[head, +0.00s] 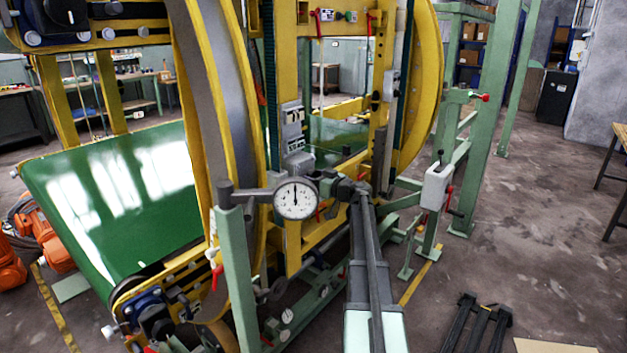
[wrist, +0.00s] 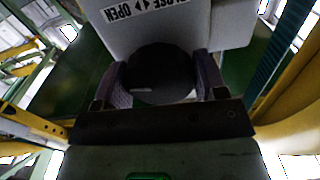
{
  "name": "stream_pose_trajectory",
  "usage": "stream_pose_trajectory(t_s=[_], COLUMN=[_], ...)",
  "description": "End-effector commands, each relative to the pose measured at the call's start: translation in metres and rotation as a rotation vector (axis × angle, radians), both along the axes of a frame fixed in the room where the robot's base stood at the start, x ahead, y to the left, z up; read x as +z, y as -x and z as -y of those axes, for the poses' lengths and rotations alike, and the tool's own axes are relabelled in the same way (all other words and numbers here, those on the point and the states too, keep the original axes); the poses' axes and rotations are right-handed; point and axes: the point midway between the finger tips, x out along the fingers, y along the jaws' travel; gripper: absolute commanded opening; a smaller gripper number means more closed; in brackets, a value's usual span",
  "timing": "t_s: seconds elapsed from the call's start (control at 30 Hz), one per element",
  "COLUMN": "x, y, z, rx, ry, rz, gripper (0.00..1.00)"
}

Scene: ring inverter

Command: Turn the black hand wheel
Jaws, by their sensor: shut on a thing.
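The black hand wheel (wrist: 160,72) is a dark round disc on the underside of a grey housing (wrist: 175,28) printed "CLOSE" and "OPEN" with arrows, upside down in the wrist view. My gripper (wrist: 158,82) has one ridged finger on each side of the wheel and is shut on it. The wheel's far side is hidden by the housing and the fingers. In the head view my gripper (head: 343,187) is at the machine's middle, just right of a white dial gauge (head: 296,199). The wheel cannot be made out clearly there.
The yellow ring frame (head: 425,90) stands around the work spot. A green post (head: 236,270) is at the front left. A grey box with a crank (head: 437,187) is to the right. A green conveyor belt (head: 120,190) lies left. Open floor (head: 540,250) is at the right.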

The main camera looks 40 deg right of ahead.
Motion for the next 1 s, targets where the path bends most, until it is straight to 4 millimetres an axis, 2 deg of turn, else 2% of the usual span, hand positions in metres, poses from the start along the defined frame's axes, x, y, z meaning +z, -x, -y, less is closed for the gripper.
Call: stream_pose_trajectory(t_s=[1.0], x=[0.0000], y=[0.0004], z=[-0.0004], rx=[0.000], ry=[-0.889], rz=[-0.209], gripper=[0.42])
